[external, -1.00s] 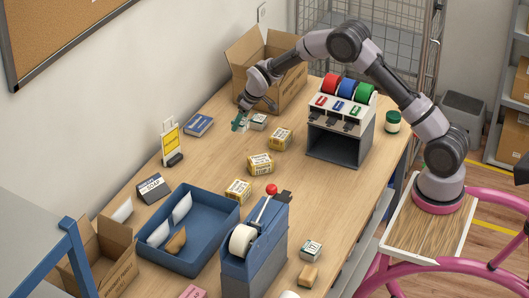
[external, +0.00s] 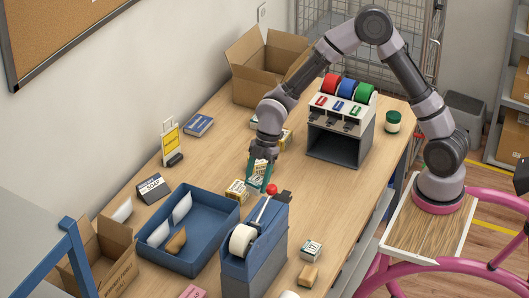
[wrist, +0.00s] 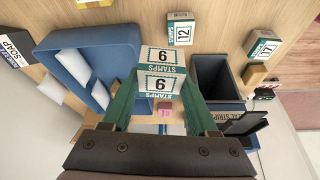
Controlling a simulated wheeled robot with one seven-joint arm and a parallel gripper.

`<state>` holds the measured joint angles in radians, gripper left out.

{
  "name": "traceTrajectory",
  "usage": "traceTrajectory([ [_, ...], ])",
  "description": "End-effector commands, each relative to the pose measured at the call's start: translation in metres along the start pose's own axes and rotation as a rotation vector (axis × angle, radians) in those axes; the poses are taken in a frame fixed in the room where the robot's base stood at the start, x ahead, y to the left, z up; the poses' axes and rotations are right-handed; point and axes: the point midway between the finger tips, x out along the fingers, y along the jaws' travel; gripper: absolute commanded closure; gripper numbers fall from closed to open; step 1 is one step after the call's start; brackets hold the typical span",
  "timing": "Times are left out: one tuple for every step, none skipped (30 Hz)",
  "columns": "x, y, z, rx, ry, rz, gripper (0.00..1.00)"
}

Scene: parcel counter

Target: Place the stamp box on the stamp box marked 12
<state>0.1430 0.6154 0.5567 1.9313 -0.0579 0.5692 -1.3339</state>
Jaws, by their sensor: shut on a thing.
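My gripper (external: 262,186) is shut on a white-and-teal stamp box (wrist: 161,84), its green fingers on either side. The held box shows two faces, each with STAMPS and a number that reads as 6 or 9. In the external view the held stamp box (external: 258,170) is over the counter, just behind the tape dispenser. The stamp box marked 12 (wrist: 180,30) is in the wrist view, above and slightly right of the held box and apart from it.
The blue tray (external: 198,262) with envelopes is left of the dispenser (external: 258,248). A box marked 17 (external: 311,250) and a wooden block (external: 308,275) are to its right. The strip rack (external: 340,147) stands farther back.

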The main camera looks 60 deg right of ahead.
Motion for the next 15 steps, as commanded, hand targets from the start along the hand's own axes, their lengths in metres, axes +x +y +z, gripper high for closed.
traceTrajectory([
  [0.000,-0.012,-0.006,-0.046,-0.001,-0.020,0.97],
  [0.000,-0.018,-0.009,-0.070,-0.001,-0.029,0.97],
  [0.000,-0.024,-0.013,-0.097,0.000,-0.040,0.97],
  [0.000,-0.028,-0.014,-0.112,0.000,-0.047,0.97],
  [0.001,-0.031,-0.015,-0.124,0.000,-0.053,0.97],
  [0.004,-0.034,-0.015,-0.137,-0.001,-0.059,0.97],
  [0.008,-0.035,-0.014,-0.142,-0.001,-0.062,0.97],
  [0.012,-0.036,-0.013,-0.146,-0.001,-0.064,0.97],
  [0.019,-0.038,-0.010,-0.148,-0.001,-0.067,0.97],
  [0.025,-0.038,-0.008,-0.149,-0.001,-0.067,0.97],
  [0.031,-0.038,-0.006,-0.148,-0.001,-0.067,0.97],
  [0.038,-0.037,-0.003,-0.148,-0.001,-0.066,0.97],
  [0.043,-0.037,-0.001,-0.147,-0.001,-0.066,0.97],
  [0.046,-0.037,0.001,-0.147,0.000,-0.065,0.97],
  [0.051,-0.037,0.003,-0.146,0.000,-0.064,0.97],
])
